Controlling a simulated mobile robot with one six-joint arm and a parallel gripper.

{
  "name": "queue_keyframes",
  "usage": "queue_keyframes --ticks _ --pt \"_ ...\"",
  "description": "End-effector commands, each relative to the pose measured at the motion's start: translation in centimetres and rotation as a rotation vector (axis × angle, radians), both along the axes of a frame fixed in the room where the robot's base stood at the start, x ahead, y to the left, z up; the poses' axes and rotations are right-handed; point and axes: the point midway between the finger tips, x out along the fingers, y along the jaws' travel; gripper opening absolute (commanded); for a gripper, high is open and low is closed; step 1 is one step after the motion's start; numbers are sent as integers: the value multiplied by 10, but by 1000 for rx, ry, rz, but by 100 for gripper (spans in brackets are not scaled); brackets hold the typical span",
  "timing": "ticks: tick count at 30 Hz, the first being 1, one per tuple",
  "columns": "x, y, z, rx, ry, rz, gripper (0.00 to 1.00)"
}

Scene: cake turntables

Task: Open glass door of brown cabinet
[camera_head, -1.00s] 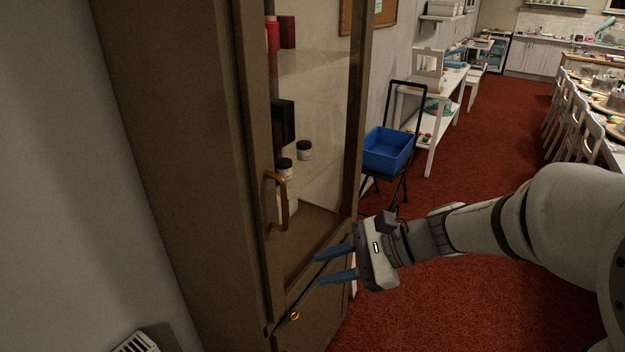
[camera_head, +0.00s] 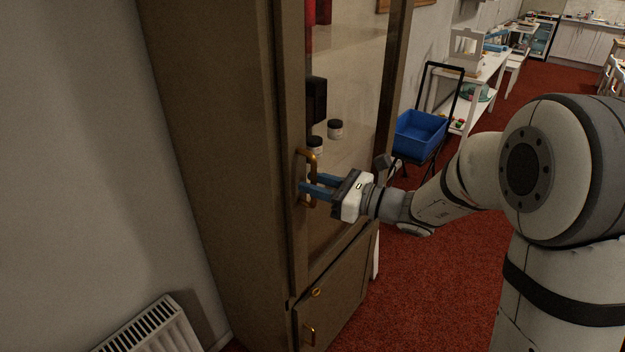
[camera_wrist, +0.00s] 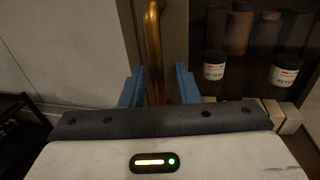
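The brown cabinet (camera_head: 215,120) stands left of centre in the head view. Its glass door (camera_head: 352,75) is closed and has a brass bar handle (camera_head: 303,160) on its left edge. My gripper (camera_head: 310,187) is at the lower part of this handle. In the wrist view the blue fingers are apart, one on each side of the brass handle (camera_wrist: 154,50). Gaps show between the handle and the fingers of my gripper (camera_wrist: 159,88), so it is open around the bar. Jars (camera_wrist: 214,65) show behind the glass.
A lower cabinet door (camera_head: 340,290) with its own small brass handle is below the glass door. A white radiator (camera_head: 155,330) is at the lower left. A blue crate on a black trolley (camera_head: 420,135) stands beyond the cabinet. Red carpet (camera_head: 430,280) is clear to the right.

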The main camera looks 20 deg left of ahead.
Motion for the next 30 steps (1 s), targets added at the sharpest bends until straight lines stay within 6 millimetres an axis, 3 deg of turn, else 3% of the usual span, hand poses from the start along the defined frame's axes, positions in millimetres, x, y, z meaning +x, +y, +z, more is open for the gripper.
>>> queue_keyframes --ticks 10,21,30 --pt "1 6 0 0 -1 -1 29" --pt "2 5 0 0 -1 -3 0" --pt "2 5 0 1 -1 -4 0"
